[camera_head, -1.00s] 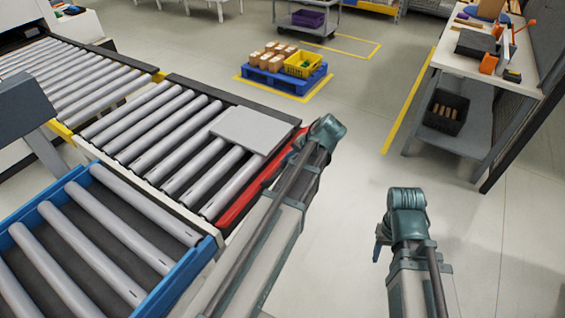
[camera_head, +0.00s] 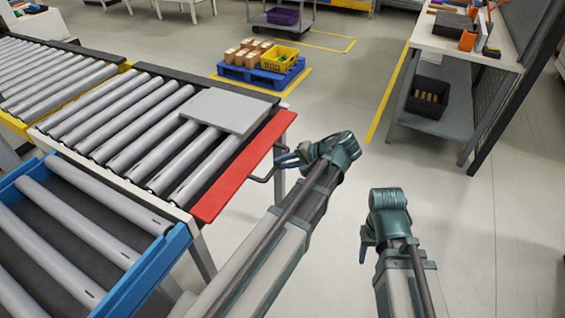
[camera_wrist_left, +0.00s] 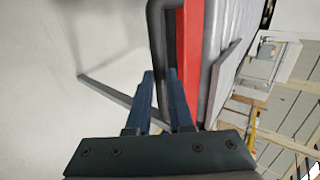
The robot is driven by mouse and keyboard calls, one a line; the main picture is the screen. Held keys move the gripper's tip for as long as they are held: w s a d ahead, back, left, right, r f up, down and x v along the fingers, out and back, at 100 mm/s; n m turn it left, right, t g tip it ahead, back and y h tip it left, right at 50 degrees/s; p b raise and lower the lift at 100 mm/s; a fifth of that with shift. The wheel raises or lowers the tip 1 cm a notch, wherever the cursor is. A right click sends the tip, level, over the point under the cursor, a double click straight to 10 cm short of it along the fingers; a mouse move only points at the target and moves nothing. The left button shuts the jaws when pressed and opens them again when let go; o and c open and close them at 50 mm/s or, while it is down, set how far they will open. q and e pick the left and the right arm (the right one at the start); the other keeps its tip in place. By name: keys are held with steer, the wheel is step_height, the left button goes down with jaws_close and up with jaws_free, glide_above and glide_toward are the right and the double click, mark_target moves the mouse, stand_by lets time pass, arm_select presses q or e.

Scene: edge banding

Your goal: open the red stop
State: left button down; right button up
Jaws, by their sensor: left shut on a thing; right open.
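The red stop (camera_head: 242,168) is a long flat red bar along the near right end of the roller conveyor. Its broad red face shows, and it seems tilted outward from the rollers. A dark bent handle (camera_head: 262,179) sticks out from its outer side. My left gripper (camera_head: 286,161) is at this handle, and in the left wrist view its two blue fingers (camera_wrist_left: 161,74) are shut on the dark handle bar (camera_wrist_left: 157,38), beside the red stop (camera_wrist_left: 188,50). My right gripper (camera_head: 366,246) is open and apart from the conveyor, partly hidden by its wrist.
A grey panel (camera_head: 228,109) lies on the rollers just behind the stop. A blue-framed roller cart (camera_head: 150,272) stands at the near left. A workbench (camera_head: 455,45) is at the back right.

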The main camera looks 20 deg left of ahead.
arm_select(q)
steer(key=shift+d+f, duration=0.15)
steer(key=shift+f, duration=0.25)
arm_select(e)
steer(key=shift+f, duration=0.3)
arm_select(q)
steer(key=c, duration=0.8)
jaws_free()
steer(key=shift+d, duration=0.1)
steer(key=shift+r, duration=0.1)
arm_select(e)
steer(key=shift+d, duration=0.1)
